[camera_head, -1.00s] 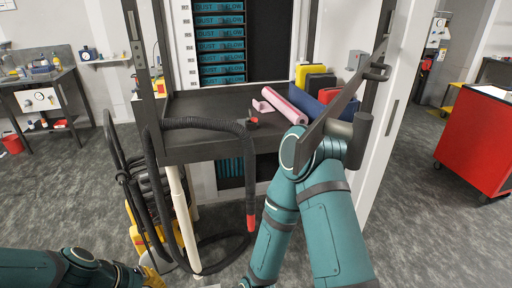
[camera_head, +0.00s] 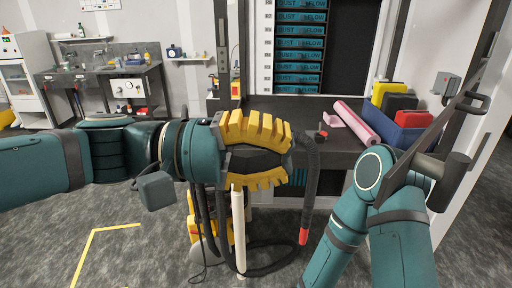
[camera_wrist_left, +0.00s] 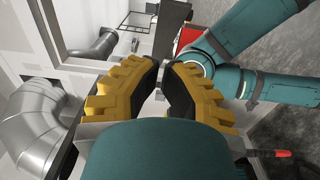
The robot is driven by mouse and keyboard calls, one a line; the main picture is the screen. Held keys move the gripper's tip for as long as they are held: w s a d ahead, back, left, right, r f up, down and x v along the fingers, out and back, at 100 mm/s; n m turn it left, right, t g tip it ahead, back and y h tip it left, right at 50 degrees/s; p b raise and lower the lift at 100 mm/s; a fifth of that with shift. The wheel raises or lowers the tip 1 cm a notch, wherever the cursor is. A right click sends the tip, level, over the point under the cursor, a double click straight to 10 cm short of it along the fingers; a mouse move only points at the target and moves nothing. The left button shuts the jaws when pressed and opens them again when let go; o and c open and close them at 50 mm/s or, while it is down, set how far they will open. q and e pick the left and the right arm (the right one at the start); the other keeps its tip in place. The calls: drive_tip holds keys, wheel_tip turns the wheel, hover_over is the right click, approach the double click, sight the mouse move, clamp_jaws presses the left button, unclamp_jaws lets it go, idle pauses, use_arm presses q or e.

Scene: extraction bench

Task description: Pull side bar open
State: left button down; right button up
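The side bar (camera_head: 440,130) is a dark flat bar on the right of the bench front. It slants up to the right, with a dark loop bracket (camera_head: 470,101) on it. My left gripper (camera_head: 289,156) has yellow ribbed fingers with black pads. It reaches in front of the bench, left of the bar and apart from it. In the left wrist view a narrow gap shows between its fingertips (camera_wrist_left: 162,68), with nothing held. My right arm (camera_head: 378,195) rises in front of the bar and hides its lower part. Its gripper is not visible.
The bench tray (camera_head: 345,141) holds a pink roll (camera_head: 357,122) and yellow, black and blue containers. A black hose (camera_head: 312,180) hangs below with a red end. A yellow machine (camera_head: 194,226) stands underneath. A silver duct (camera_wrist_left: 38,125) shows in the left wrist view.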

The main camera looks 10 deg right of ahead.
use_arm(q)
drive_tip(key=s+d, duration=0.1)
drive_tip(key=d, duration=0.1)
drive_tip(key=s+d, duration=0.1)
drive_tip(key=d, duration=0.1)
drive_tip(key=s+d, duration=0.1)
drive_tip(key=d, duration=0.1)
drive_tip(key=shift+s+d, duration=0.1)
drive_tip(key=shift+s, duration=0.05)
drive_tip(key=shift+s+d+p, duration=0.3)
drive_tip(key=shift+s+d, duration=0.05)
drive_tip(key=shift+s, duration=0.2)
use_arm(e)
drive_tip(key=shift+r, duration=0.4)
use_arm(q)
drive_tip(key=shift+s, duration=0.1)
